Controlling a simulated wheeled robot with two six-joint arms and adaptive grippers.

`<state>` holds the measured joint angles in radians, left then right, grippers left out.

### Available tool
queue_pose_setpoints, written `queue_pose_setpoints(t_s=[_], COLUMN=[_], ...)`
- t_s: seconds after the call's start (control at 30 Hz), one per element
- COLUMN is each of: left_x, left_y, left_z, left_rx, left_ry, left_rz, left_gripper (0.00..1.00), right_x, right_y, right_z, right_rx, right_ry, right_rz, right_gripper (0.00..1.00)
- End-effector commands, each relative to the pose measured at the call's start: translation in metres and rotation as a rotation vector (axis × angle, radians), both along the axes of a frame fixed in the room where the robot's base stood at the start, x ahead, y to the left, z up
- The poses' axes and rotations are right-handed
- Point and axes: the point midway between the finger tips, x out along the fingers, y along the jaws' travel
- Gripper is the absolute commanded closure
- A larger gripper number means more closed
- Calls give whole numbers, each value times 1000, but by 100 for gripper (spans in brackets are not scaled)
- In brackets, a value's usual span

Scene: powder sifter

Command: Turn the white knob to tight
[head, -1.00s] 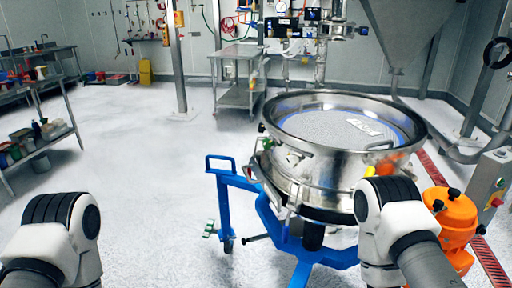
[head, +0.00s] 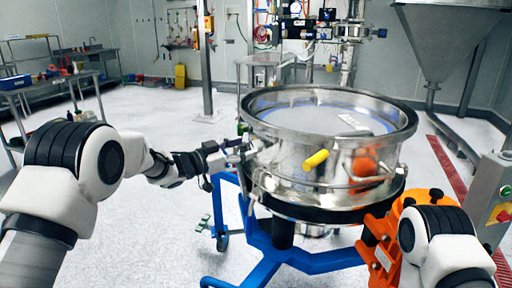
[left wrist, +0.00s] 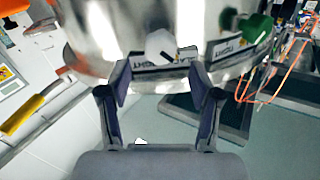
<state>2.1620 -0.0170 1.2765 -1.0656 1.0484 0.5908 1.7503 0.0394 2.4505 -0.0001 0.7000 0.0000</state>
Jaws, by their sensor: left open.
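The white knob (left wrist: 160,46) is on the side of the shiny metal sifter drum, which also shows in the head view (head: 290,150). Dark label plates sit beside the knob, and one by the green knob (left wrist: 248,27) appears to read TIGHT. My left gripper (left wrist: 160,76) is open and empty. Its two fingers point at the drum, spread to either side of the white knob's position. I cannot tell if they touch it. In the head view my left gripper (head: 234,150) is at the drum's left side, hiding the knob there. My right gripper is out of view.
A yellow handle (head: 316,160) sticks out of the drum's front and shows in the left wrist view (left wrist: 30,115). The blue wheeled frame (head: 265,268) stands below. An orange motor (head: 385,240) is at the right. Open white floor lies to the left.

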Motion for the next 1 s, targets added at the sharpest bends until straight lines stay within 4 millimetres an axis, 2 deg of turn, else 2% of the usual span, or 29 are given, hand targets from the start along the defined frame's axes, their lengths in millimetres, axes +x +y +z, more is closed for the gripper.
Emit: queue_pose_setpoints(t_s=[0.1, 0.2, 0.47, 0.53, 0.63, 0.67, 1.0], left_x=[14, 22, 25, 25, 25, 24, 24], left_y=[-18, -26, -30, -30, -30, -29, -29], left_z=[-1, -1, -2, -2, -2, -2, -2], left_rx=[2, 0, -1, -1, -1, -1, 11], left_ry=[0, 1, 3, 3, 3, 3, -10], left_rz=[-2, 1, 2, 2, 2, 2, 2], left_gripper=[36, 36, 36, 54, 90, 97, 97], right_x=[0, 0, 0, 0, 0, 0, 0], right_y=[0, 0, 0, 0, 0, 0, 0], right_z=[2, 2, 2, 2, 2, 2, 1], right_rx=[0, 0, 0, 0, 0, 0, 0], right_ry=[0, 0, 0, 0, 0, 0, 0], right_rz=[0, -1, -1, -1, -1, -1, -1], right_gripper=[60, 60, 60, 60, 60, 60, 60])
